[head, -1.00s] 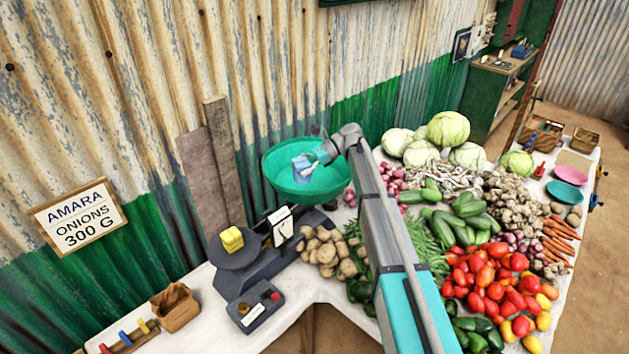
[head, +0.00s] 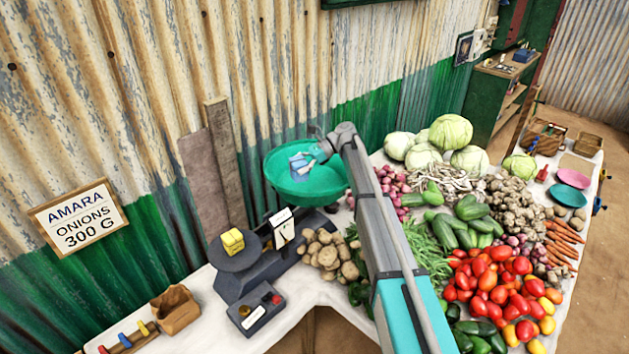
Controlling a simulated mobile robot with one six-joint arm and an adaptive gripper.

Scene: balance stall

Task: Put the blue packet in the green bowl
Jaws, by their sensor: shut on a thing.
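The green bowl (head: 325,196) sits on the right side of the dark balance scale, near the corrugated wall. The blue packet (head: 297,162) is over the left inner part of the bowl. My gripper (head: 309,158) reaches in from the right and is shut on the packet. I cannot tell whether the packet touches the bowl's inside. The fingertips are small and partly hidden behind the wrist.
The scale's dark plate (head: 236,252) holds a yellow block (head: 232,241). Potatoes (head: 331,254) lie close below the bowl. Red onions (head: 391,184), cabbages (head: 450,132) and tomatoes (head: 500,285) crowd the table to the right. A sign (head: 78,217) hangs on the wall.

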